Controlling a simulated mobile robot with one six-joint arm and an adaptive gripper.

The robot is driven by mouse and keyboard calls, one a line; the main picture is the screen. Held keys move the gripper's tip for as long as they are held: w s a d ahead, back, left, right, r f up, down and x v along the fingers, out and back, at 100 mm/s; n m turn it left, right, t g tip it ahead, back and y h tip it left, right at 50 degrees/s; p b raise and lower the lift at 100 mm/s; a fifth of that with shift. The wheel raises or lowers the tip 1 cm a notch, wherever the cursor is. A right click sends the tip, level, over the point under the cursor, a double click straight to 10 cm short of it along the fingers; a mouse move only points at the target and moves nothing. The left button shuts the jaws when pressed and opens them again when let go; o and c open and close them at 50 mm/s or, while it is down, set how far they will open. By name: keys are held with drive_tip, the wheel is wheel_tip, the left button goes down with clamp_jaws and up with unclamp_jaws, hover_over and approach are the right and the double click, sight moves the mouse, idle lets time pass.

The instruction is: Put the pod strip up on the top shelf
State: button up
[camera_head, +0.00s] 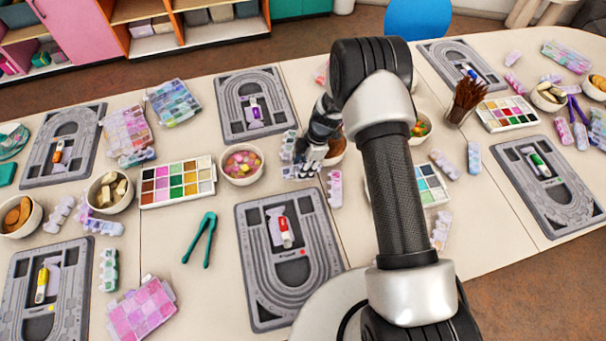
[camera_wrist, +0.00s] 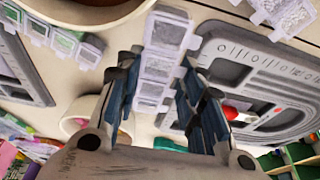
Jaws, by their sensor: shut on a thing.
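A pod strip (camera_wrist: 167,32), a row of pale translucent lidded compartments, runs between the two fingers of my gripper (camera_wrist: 158,78) in the wrist view. My gripper is shut on it, with part of the strip reaching past the fingertips. In the head view my gripper (camera_head: 308,162) is low over the middle of the table, between a candy-coloured bead bowl and a brown bowl, partly behind my arm. A little of a pod strip (camera_head: 288,145) shows beside it. Shelving (camera_head: 205,32) with bins stands across the room at the top left; its top shelf is not clearly identifiable.
Grey bead boards (camera_head: 256,290) lie in front of and behind my gripper. A bead bowl (camera_head: 243,164), a paint tray (camera_head: 178,182), green tweezers (camera_head: 201,238) and other pod strips (camera_head: 334,188) crowd the table (camera_head: 170,255). A brush cup (camera_head: 464,103) stands to the right.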

drive_tip(key=shift+f+b, duration=0.3)
drive_tip(key=shift+f, duration=1.7)
drive_tip(key=shift+f+b, duration=0.15)
drive_tip(key=shift+b, duration=0.15)
drive_tip(key=o, duration=0.9)
drive_tip(key=shift+r+p, duration=0.4)
drive_tip(key=p+v, duration=0.2)
drive_tip(key=v, duration=0.9)
drive_tip(key=shift+d+r, duration=0.1)
drive_tip(key=shift+r, duration=0.25)
